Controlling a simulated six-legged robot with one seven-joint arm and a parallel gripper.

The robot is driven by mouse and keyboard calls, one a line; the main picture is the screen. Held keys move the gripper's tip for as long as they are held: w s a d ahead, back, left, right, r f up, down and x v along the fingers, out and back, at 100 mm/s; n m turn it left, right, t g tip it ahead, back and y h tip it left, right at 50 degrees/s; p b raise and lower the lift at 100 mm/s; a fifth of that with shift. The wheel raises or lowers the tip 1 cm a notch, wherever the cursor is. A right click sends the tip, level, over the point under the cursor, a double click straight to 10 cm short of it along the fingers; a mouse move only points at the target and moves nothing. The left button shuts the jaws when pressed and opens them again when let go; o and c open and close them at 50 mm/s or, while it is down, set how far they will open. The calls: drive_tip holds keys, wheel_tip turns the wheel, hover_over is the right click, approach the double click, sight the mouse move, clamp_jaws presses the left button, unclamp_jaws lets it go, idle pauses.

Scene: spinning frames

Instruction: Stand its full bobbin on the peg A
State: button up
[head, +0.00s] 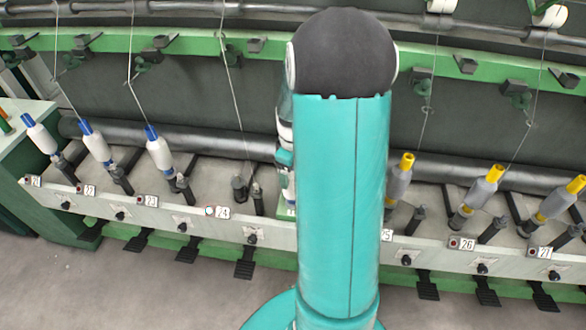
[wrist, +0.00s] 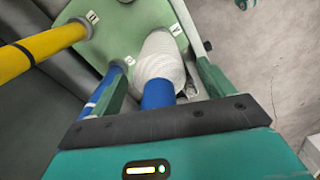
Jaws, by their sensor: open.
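In the wrist view a full bobbin (wrist: 160,62) wound with white yarn, with a blue tube end toward me, stands at a pale green board (wrist: 120,40) that carries small lettered tags. My gripper (wrist: 163,78) is open, with one green finger on each side of the bobbin's blue end. I cannot tell whether either finger touches it. A yellow tube (wrist: 42,46) stands at the far left. I cannot make out peg A. In the head view my arm hides my gripper.
In the head view white bobbins with blue tops (head: 97,145) stand at the left stations, and grey ones with yellow tops (head: 478,195) at the right. The spindle at station 24 (head: 239,188) is bare. A green rail (head: 200,43) runs above. Threads hang from it.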

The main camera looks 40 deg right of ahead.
wheel_tip(320, 180, up, 14)
drive_tip(key=shift+f, duration=0.1)
idle(0.4)
idle(0.3)
